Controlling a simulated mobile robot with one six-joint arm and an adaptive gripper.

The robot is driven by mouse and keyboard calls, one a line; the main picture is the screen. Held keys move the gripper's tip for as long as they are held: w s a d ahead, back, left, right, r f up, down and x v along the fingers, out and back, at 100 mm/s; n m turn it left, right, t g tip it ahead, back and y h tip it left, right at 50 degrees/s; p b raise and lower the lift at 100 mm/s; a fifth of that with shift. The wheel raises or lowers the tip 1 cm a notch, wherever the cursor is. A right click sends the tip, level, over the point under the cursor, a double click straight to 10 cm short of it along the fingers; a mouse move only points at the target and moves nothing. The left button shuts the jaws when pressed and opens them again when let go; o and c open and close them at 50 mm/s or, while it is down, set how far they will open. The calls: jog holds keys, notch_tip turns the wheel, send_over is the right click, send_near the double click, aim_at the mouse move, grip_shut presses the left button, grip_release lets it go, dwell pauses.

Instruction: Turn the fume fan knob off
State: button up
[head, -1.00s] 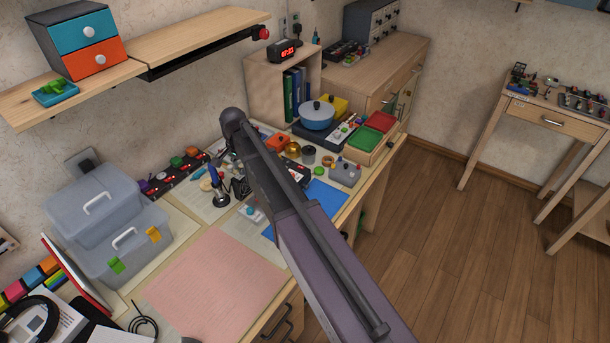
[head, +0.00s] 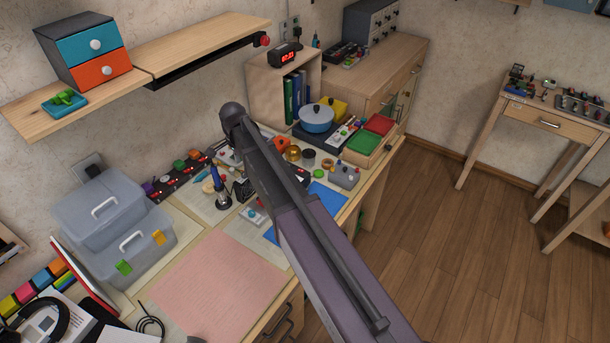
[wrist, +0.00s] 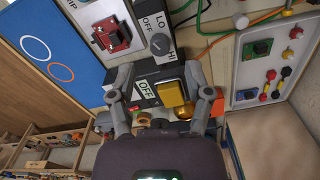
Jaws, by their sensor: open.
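In the wrist view a round grey knob (wrist: 159,43) sits on a dark panel, with OFF, LO and HI printed around it. It is beyond my fingertips, apart from them. I cannot clearly read which mark its pointer faces. My gripper (wrist: 160,82) is open, its two grey fingers spread wide. Between and beyond the fingers lie a yellow block (wrist: 170,93) and a separate OFF label (wrist: 146,88); contact with the fingers is not clear. In the head view my arm hides the gripper and this knob.
A red part (wrist: 110,36) on a white plate and a blue panel (wrist: 50,45) are left of the knob. A white board (wrist: 268,58) with coloured terminals is right. Green and orange wires cross above. The head view shows a cluttered bench with a pink mat (head: 215,285).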

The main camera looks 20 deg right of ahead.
aim_at(244, 173)
jog(key=shift+r+p, duration=4.7)
jog(key=shift+r, duration=0.35)
jog(key=s+d+n, duration=0.6)
jog(key=s+d, duration=0.1)
jog(key=s, duration=0.4)
jog(key=s+d+n, duration=0.6)
jog(key=s+d, duration=0.2)
jog(key=s, duration=0.3)
jog(key=shift+s+f+n, duration=0.15)
jog(key=shift+f+n, duration=0.1)
jog(key=shift+n, duration=0.05)
jog(key=shift+s+d+n, duration=0.25)
jog(key=shift+s+n, duration=0.05)
jog(key=shift+s, duration=0.2)
jog(key=shift+w+b, duration=0.1)
jog(key=shift+b, duration=0.2)
